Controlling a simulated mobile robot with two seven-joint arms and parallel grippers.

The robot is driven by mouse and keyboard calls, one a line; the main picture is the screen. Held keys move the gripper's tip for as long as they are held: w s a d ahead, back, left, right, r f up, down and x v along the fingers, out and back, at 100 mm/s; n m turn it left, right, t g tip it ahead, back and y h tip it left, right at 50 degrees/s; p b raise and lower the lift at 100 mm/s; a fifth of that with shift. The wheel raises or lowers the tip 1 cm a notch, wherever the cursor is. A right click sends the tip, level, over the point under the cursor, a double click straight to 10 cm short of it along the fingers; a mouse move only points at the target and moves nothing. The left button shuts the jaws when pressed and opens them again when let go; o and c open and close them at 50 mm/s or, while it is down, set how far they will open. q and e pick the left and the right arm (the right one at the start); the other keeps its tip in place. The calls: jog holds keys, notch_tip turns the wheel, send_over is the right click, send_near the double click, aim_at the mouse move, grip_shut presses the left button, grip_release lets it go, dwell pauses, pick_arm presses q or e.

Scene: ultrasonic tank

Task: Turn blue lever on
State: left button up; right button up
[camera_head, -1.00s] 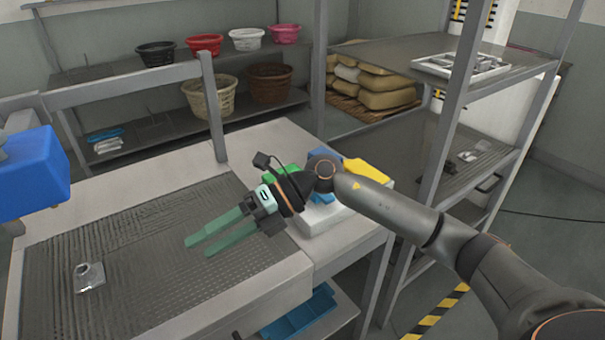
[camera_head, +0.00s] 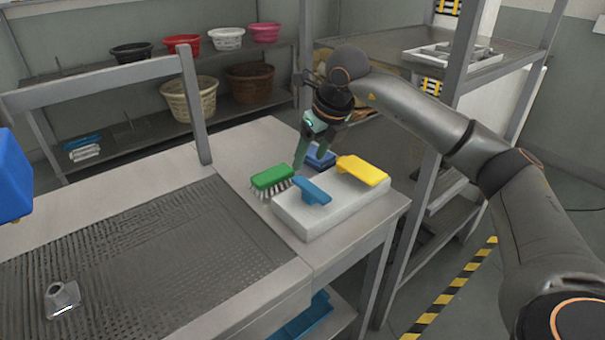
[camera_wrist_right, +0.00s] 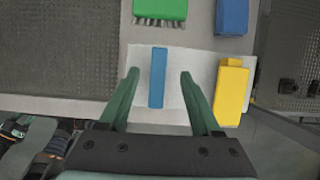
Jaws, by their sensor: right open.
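The blue lever (camera_head: 311,191) sits on top of a white box (camera_head: 330,208), beside a yellow lever (camera_head: 361,169) on the same box. My right gripper (camera_head: 314,163) is open and empty, pointing down behind the box in the head view. In the right wrist view, the blue lever (camera_wrist_right: 158,78) shows between the two green fingers (camera_wrist_right: 160,72). The fingers look apart from the lever, but their exact height above it is hard to tell. The yellow lever (camera_wrist_right: 232,92) is just right of them.
A green brush (camera_head: 271,179) lies left of the box, and a blue brush (camera_head: 320,156) lies behind it. The ribbed grey surface (camera_head: 150,250) at left is mostly clear, with a small metal part (camera_head: 61,298).

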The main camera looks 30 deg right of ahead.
aim_at(300, 179)
jog(key=x, duration=0.6)
jog(key=shift+w+f, duration=0.15)
jog(key=shift+f, duration=0.2)
grip_shut()
